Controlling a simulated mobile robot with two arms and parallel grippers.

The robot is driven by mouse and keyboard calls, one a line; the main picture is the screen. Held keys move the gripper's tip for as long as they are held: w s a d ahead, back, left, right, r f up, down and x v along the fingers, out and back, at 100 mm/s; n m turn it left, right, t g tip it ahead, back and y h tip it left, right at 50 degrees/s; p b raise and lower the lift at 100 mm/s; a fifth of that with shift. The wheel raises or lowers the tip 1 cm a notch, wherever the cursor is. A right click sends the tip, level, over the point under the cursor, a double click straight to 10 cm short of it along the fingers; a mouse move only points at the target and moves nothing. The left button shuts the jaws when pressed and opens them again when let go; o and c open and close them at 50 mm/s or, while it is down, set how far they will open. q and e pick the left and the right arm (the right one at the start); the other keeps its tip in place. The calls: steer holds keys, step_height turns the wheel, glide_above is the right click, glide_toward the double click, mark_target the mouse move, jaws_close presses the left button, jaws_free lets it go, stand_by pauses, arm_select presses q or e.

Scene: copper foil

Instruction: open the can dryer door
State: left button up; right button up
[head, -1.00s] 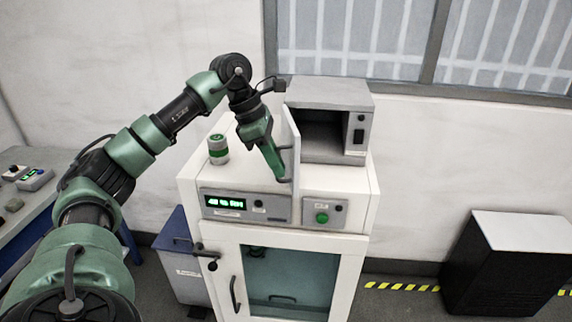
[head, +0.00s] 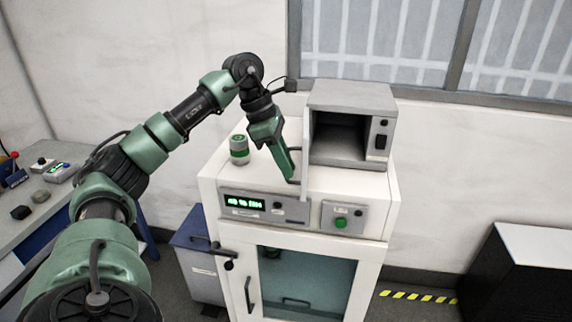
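The can dryer (head: 352,95) is a grey box with a dark, open cavity on top of a white cabinet. Its door (head: 305,140) stands open at the cavity's left side, swung out toward me and seen nearly edge-on. My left gripper (head: 290,170) is at the left face of this door, by its dark handle. Its green fingers overlap in this view, so I cannot tell whether they are closed on the handle. My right gripper is out of view.
A green-and-grey can (head: 239,150) stands on the cabinet top (head: 215,170), left of my gripper. The cabinet front has a display panel (head: 262,207) and a glass door. A blue-lidded bin (head: 192,235) is at left, a black unit (head: 510,275) at right.

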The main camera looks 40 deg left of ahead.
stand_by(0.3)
arm_select(q)
steer(key=shift+a+r, duration=0.1)
steer(key=shift+r, duration=0.25)
steer(key=b+v, duration=0.1)
steer(key=v, duration=0.6)
